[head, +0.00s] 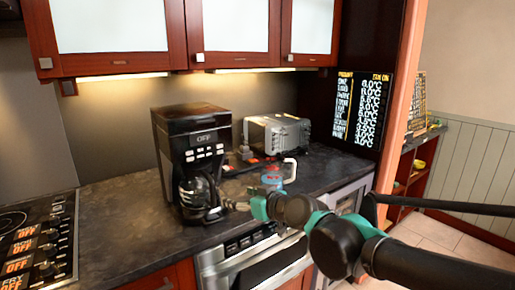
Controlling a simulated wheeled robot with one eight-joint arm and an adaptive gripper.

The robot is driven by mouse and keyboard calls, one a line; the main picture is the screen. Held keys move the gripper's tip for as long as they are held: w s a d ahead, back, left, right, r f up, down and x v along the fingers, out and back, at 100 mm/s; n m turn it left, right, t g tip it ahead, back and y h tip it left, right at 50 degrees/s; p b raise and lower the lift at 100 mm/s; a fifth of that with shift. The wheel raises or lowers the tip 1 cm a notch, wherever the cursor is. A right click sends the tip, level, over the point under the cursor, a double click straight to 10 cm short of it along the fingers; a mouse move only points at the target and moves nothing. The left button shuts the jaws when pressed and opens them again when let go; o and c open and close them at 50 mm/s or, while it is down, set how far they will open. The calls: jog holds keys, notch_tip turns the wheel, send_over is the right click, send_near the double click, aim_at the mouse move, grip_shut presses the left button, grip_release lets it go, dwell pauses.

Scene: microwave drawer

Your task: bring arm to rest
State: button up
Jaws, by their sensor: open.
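My gripper (233,205) reaches in from the lower right over the front of the dark countertop (115,222). Its small fingertips are open, just right of the coffee maker's base; I cannot tell if they touch it. Nothing shows held between them. My black and teal arm is stretched out in front of the counter. The microwave drawer (232,266), with a steel front and handle, sits under the counter below my gripper. My arm hides its right part, and it looks shut.
A black coffee maker (198,130) stands beside my gripper. A cup (272,179) and a silver toaster (277,133) stand behind my wrist. A cooktop (40,240) is at left, cabinets (238,32) hang above. Open floor (440,240) lies at right.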

jog(key=d+f+m+g+h, duration=0.3)
jog(key=d+f+h, duration=0.2)
jog(key=d+f, duration=0.75)
jog(key=s+d+f+m+g+h, duration=0.4)
jog(key=s+d+f, duration=0.2)
jog(key=d+f, duration=0.5)
jog(key=shift+s+d+m, duration=0.25)
jog(key=shift+d+m, duration=0.15)
jog(key=shift+r, duration=0.1)
